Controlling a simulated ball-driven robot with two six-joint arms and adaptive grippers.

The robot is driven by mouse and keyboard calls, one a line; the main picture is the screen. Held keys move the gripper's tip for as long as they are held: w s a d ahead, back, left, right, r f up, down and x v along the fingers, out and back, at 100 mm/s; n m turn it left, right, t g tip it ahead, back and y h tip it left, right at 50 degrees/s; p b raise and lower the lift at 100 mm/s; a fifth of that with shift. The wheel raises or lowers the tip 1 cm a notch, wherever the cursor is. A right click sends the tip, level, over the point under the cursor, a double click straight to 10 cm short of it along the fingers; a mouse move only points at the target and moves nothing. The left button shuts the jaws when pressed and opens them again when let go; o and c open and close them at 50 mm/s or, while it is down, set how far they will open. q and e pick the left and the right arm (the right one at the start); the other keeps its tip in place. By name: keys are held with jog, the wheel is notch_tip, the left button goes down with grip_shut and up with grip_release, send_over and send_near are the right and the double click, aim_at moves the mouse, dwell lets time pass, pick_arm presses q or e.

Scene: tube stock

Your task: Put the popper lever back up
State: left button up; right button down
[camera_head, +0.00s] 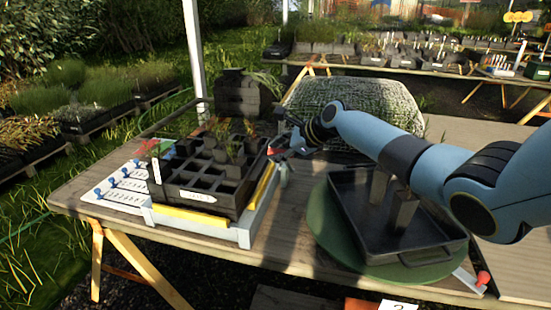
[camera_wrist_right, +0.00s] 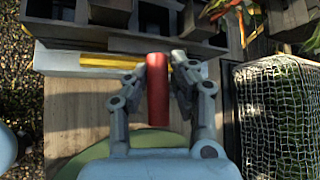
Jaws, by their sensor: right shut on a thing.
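The popper (camera_head: 250,232) is a pale grey frame with yellow strips on the wooden table, under a black plug tray (camera_head: 190,190). Its lever has a red grip (camera_head: 274,151) at the far right corner of the frame. In the right wrist view the red grip (camera_wrist_right: 157,90) stands between my fingers. My right gripper (camera_head: 289,146) is shut on this red grip; it also shows in the right wrist view (camera_wrist_right: 158,72). The lever's arm is mostly hidden, so its exact angle cannot be told. My left gripper is in neither view.
A black tray (camera_head: 345,215) with two grey blocks sits on a round green mat (camera_head: 318,222) below my right arm. A netted bale (camera_head: 350,100) stands behind the gripper. A white board with blue pegs (camera_head: 120,190) lies left. Another red knob (camera_head: 483,278) is at the front right.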

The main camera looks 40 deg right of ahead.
jog(key=shift+w+d+r+m+g+y, duration=0.4)
jog(key=shift+w+d+r+g, duration=0.2)
jog(key=shift+w+d+r, duration=0.75)
jog(key=shift+d+r, duration=0.2)
jog(key=shift+d, duration=0.35)
jog(key=c, duration=1.6)
grip_release()
jog(key=o, duration=0.4)
jog(key=shift+w+d, duration=0.1)
jog(key=shift+o, duration=0.2)
jog(key=shift+r, duration=0.15)
jog(key=v, duration=1.2)
